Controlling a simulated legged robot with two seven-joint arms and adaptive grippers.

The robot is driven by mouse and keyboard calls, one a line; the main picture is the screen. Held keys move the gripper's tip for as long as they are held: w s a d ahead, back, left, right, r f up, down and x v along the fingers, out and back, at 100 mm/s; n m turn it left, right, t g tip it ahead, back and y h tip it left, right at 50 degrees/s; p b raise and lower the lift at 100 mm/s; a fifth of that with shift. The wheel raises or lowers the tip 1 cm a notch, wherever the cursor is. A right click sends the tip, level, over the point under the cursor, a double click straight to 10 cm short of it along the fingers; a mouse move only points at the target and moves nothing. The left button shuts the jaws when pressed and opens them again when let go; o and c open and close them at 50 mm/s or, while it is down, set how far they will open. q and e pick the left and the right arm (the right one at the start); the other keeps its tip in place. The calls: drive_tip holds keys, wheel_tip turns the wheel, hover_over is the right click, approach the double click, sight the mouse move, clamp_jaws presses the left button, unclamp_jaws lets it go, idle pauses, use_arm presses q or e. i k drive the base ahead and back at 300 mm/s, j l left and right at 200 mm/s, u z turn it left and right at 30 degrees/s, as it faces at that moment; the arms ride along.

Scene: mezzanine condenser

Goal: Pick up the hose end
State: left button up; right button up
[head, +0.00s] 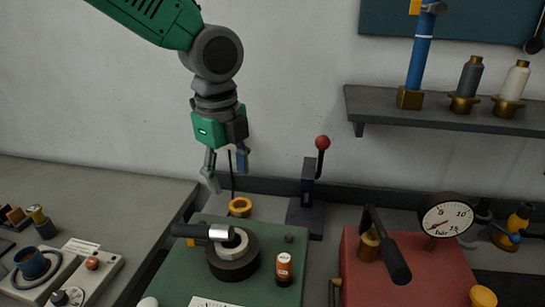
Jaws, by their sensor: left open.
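My left gripper (227,176) hangs from the green and grey arm at the upper middle, fingers pointing down and apart, with nothing held between them. A thin dark upright line (232,185) shows between and behind the fingers, above a brass ring (240,207) at the back of the green unit. I cannot tell whether this line is a hose. No hose end can be picked out with certainty. My right gripper is out of view.
A red-knobbed lever (322,143) stands right of the gripper. A red unit (430,262) with a gauge (446,216) sits right, below a shelf (440,108).

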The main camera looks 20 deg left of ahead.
sight(218, 233)
drive_tip(key=k, duration=1)
